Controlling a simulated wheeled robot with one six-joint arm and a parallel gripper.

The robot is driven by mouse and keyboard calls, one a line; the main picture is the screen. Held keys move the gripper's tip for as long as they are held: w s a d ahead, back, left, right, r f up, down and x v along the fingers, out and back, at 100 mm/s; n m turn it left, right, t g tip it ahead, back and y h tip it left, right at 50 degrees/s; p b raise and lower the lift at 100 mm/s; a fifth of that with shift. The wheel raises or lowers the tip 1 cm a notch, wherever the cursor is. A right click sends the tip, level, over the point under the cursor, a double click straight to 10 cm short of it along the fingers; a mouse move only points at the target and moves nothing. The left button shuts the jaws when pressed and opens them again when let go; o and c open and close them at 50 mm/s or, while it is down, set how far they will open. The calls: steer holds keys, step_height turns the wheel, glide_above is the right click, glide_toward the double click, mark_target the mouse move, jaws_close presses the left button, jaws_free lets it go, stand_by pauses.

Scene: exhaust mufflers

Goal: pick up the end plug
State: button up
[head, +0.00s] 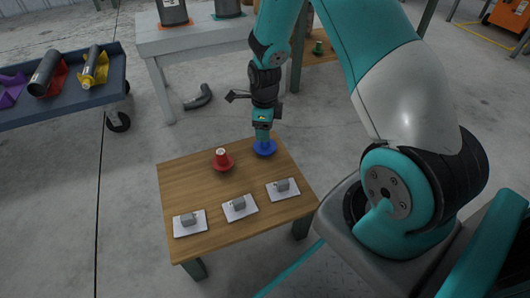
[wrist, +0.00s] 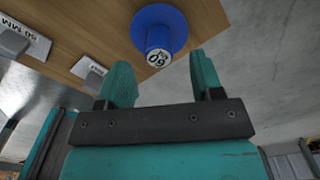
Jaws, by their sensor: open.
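A blue end plug (head: 265,150) stands on the small wooden table (head: 190,177), near its back right edge. In the wrist view the blue plug (wrist: 160,30) shows a wide round flange and a narrower stub with a white numbered label facing me. My gripper (head: 262,136) is right above the blue plug in the head view. In the wrist view my gripper (wrist: 161,75) has its two teal fingers apart with nothing between them, and the plug lies beyond the tips. A red plug (head: 222,161) with a white top stands to the left of the blue one.
Several white cards with grey blocks, such as the middle card (head: 240,207), line the table's front. A blue cart (head: 60,101) with mufflers stands at left. A grey workbench (head: 192,39) is behind, and a bent dark pipe (head: 199,97) lies on the floor. A green plug (head: 318,48) sits farther back.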

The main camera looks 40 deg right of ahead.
step_height(320, 180, down, 5)
steer(key=b, duration=0.4)
steer(key=shift+s+f, duration=0.1)
steer(key=shift+s, duration=0.05)
steer(key=c, duration=1)
